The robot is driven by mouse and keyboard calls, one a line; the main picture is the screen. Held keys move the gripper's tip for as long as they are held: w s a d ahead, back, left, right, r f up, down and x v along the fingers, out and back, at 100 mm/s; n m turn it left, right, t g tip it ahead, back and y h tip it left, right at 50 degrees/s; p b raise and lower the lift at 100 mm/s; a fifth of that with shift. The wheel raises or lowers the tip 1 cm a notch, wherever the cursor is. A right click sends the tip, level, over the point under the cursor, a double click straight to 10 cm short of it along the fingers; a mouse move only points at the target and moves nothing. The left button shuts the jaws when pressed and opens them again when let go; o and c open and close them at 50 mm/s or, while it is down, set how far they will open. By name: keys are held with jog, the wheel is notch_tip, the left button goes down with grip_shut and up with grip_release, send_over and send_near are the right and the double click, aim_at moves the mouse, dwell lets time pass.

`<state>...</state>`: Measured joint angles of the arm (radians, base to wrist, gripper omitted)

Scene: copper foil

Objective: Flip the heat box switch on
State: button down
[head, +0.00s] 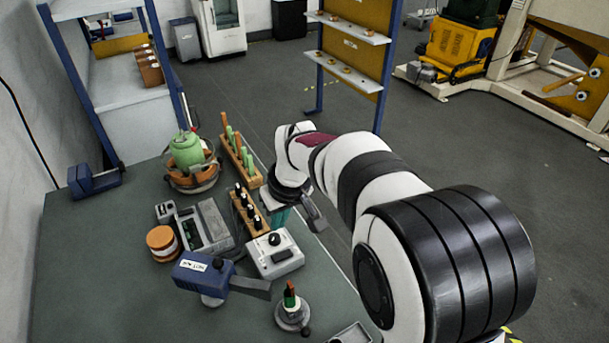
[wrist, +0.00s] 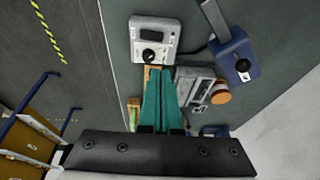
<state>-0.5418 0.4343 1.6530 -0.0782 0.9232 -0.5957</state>
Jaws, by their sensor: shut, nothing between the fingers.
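A pale box with a black round knob on top (head: 274,252), which I take to be the heat box, stands on the bench near its right edge. In the wrist view the box (wrist: 153,40) is at the top centre, with a dark slot or label beside the knob. A separate switch on it is too small to make out. My gripper (head: 280,217) has teal fingers and is shut and empty. It hangs behind the box in the head view. In the wrist view the fingertips (wrist: 161,70) appear just below the box's near edge; I cannot tell their height above the bench.
A wooden rack with black-topped pieces (head: 250,212) is close beside my fingers. A grey device (head: 204,226), an orange-topped roll (head: 162,242) and a blue tool (head: 203,275) stand left of the box. A small round stand (head: 291,315) is in front. The bench's front left is clear.

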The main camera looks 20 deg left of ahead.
send_near(275, 254)
jog(key=x, duration=0.2)
jog(key=a+x, duration=0.1)
jog(key=x, duration=0.2)
jog(key=shift+s, duration=0.2)
jog(key=shift+f, duration=0.65)
jog(key=shift+s+a+f, duration=0.15)
jog(key=shift+f, duration=0.25)
jog(key=shift+w+d+r, duration=0.4)
jog(key=shift+w+d, duration=0.1)
jog(key=shift+d, duration=0.05)
